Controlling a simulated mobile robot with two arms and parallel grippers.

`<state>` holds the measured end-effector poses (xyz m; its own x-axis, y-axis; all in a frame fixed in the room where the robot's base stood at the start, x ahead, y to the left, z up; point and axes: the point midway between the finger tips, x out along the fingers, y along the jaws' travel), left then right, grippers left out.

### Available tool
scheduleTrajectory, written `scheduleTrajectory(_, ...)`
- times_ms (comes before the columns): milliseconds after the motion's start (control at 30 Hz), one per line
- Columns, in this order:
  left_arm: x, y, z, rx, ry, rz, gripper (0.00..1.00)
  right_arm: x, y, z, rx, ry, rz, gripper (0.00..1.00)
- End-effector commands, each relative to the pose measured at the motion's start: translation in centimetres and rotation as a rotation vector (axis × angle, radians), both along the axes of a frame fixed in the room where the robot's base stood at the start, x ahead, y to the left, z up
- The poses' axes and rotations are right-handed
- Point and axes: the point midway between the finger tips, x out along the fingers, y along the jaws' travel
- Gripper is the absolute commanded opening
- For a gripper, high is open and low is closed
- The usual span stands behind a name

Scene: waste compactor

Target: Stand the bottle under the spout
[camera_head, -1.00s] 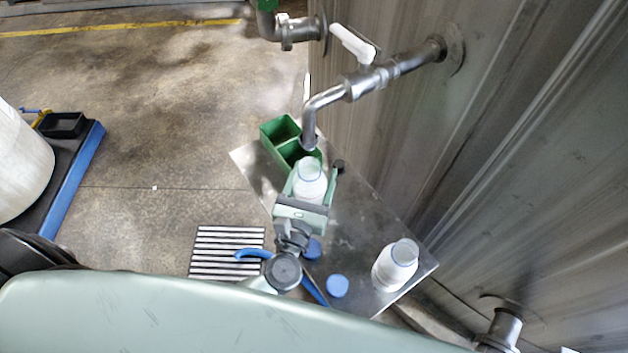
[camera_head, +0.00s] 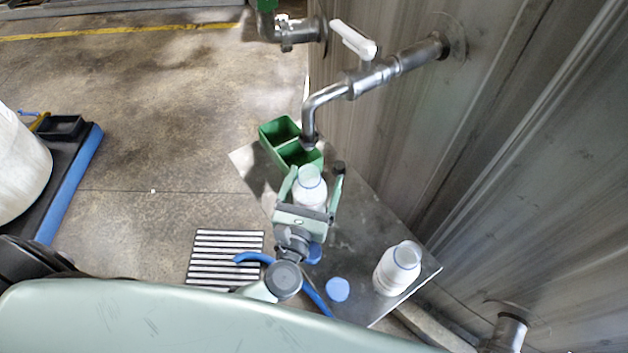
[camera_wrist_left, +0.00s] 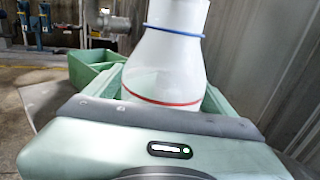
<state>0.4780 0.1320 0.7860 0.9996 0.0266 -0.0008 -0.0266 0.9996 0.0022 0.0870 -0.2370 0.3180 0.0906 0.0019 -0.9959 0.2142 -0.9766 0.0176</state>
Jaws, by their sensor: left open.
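A white bottle (camera_head: 310,192) with a blue ring at its neck stands upright on the metal plate (camera_head: 365,225), a little nearer to me than the spout outlet (camera_head: 309,142). My left gripper (camera_head: 315,178) is open, with one green finger on each side of this bottle. In the left wrist view the bottle (camera_wrist_left: 168,65) rises between the fingers, and a red ring shows low on it. Contact between fingers and bottle cannot be told. The bottle's base is hidden. My right gripper is not in view.
A green two-part box (camera_head: 283,134) stands behind the bottle. A second white bottle (camera_head: 397,268) stands at the right of the plate, and a blue cap (camera_head: 338,289) lies nearer. The metal wall (camera_head: 480,180) bounds the right. A white valve handle (camera_head: 352,38) sits above the spout.

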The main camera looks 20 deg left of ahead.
Motion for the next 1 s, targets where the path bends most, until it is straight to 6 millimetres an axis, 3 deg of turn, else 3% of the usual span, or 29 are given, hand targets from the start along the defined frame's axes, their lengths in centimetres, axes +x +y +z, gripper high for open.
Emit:
scheduleTrajectory(33,0.0,0.0,0.7,0.0,-0.001,0.0,0.85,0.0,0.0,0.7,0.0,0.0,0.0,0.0)
scheduleTrajectory(167,-2.2,0.0,-0.1,0.0,0.003,0.0,0.85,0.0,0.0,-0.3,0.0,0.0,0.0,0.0)
scheduleTrajectory(400,-7.5,-0.2,-0.1,0.001,0.004,-0.001,0.85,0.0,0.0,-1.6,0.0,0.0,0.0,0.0)
scheduleTrajectory(600,-10.8,-0.3,0.0,0.001,0.002,-0.001,0.85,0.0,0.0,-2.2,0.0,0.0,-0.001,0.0)
scheduleTrajectory(1000,-12.0,-0.3,0.3,0.0,0.0,0.0,0.85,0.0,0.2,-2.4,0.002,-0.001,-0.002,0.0)
